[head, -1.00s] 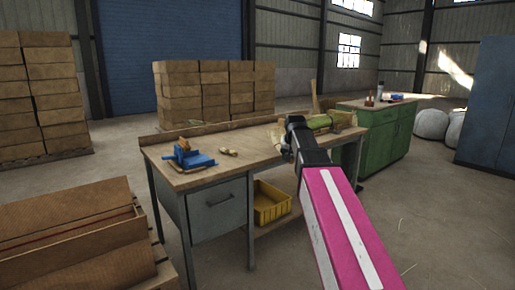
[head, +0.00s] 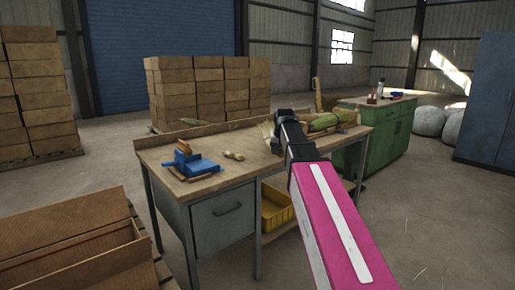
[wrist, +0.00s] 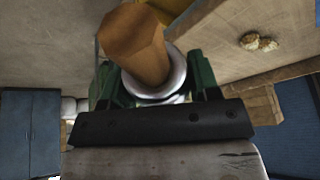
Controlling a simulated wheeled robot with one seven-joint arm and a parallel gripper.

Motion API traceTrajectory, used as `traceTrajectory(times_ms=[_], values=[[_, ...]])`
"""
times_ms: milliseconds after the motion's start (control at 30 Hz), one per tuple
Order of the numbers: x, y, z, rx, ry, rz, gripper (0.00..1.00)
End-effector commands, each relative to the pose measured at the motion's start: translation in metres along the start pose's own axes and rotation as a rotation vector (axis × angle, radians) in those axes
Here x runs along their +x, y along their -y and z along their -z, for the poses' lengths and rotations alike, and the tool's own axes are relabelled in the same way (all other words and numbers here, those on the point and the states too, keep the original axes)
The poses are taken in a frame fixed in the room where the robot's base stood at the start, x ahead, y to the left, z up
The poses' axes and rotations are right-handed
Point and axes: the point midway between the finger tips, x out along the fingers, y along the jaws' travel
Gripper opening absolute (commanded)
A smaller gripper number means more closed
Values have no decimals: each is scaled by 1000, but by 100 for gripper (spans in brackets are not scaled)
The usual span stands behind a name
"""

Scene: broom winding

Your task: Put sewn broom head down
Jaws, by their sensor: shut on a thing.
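My gripper (head: 284,122) is at the end of my pink-and-white arm, over or beside the right part of the workbench (head: 225,178) in the head view. In the wrist view, its green fingers are shut around a brown faceted wooden piece with a pale collar (wrist: 139,45), apparently the handle end of the broom head. A little straw-coloured material (head: 268,129) shows just beyond the gripper in the head view; most of the held thing is hidden by my arm. I cannot tell whether it touches the bench top.
A blue vise-like tool (head: 190,162) and small pale pieces (head: 234,155) lie on the bench. A yellow bin (head: 275,208) is below. A green cabinet (head: 375,135) stands behind right; an open carton (head: 75,240) is front left.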

Motion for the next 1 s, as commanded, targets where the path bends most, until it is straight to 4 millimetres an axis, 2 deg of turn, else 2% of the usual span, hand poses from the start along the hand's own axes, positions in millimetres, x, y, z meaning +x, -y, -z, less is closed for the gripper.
traceTrajectory(times_ms=[167,500,700,867,1000], values=[[10,1,8,0,-1,0,6],[72,5,53,0,0,0,6],[103,6,72,0,-1,0,6],[112,7,78,0,-2,0,6],[119,6,74,0,0,0,6]])
